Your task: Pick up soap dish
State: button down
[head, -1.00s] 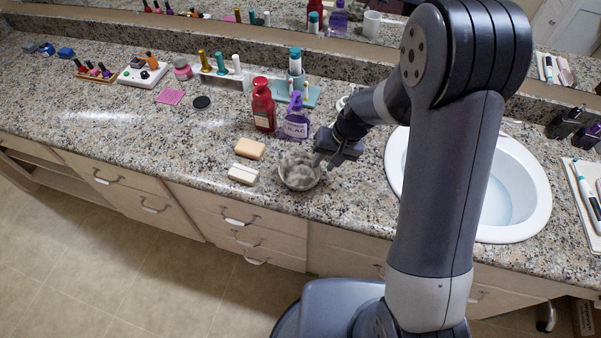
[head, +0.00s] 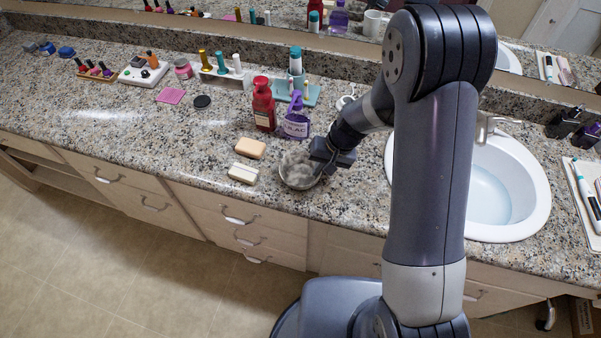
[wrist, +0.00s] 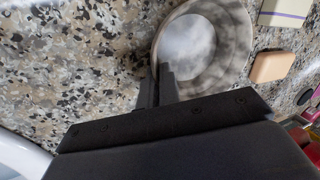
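The soap dish is a round grey marbled bowl (head: 299,171) near the counter's front edge, left of the sink; it also shows in the wrist view (wrist: 232,45) at the top. My gripper (head: 325,168) is at the dish's right side, low over the counter. In the wrist view, its two dark fingers (wrist: 158,88) are close together at the dish's near rim, one over the rim's edge and one just outside. They look shut on the rim, though the contact itself is partly hidden. The dish appears to rest upright on the counter.
A cream bar (head: 243,173) and a tan soap bar (head: 250,148) lie left of the dish. A red pump bottle (head: 264,105) and a purple bottle (head: 295,122) stand behind it. The white sink (head: 525,205) is to the right. The front counter left is clear.

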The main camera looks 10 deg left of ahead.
dwell(0.4)
notch_tip(320, 180, up, 10)
dwell(0.5)
dwell(0.9)
